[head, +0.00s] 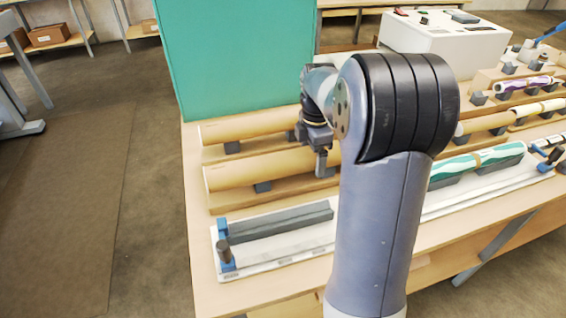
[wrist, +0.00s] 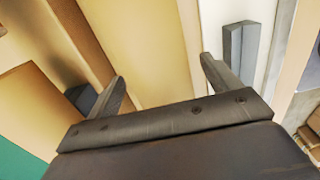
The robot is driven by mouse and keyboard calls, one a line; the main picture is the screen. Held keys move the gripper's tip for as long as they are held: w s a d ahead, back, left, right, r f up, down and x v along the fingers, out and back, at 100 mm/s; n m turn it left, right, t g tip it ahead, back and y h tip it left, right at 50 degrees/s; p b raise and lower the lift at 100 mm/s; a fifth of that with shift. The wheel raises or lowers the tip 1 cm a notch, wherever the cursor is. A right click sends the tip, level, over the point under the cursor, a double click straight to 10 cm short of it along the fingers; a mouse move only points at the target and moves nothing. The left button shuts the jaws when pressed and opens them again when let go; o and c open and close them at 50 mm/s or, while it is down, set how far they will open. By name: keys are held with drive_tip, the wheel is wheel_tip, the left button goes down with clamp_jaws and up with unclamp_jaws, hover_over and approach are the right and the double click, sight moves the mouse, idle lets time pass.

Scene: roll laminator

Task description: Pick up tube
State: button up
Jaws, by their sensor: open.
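Two long tan tubes rest on grey supports on the table. The front tube (head: 232,172) runs behind my arm, and the rear tube (head: 245,128) lies parallel to it. My gripper (head: 321,172) points down over the front tube in the head view, partly hidden by my arm. In the wrist view its two fingers (wrist: 162,85) are apart, with a tan tube (wrist: 150,45) running between them. I cannot tell whether the fingers touch it. Green-and-white rolls (head: 495,155) lie on grey cradles to the right.
A grey bar (head: 281,221) lies on a white board with blue end brackets (head: 224,245) in front. A tall green panel (head: 235,55) stands behind the tubes. A white machine (head: 443,40) is at the back right. The floor (head: 60,200) left of the table is clear.

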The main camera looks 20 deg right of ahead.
drive_tip(key=shift+f, duration=0.4)
drive_tip(key=c, duration=1.2)
drive_tip(key=shift+o, duration=0.2)
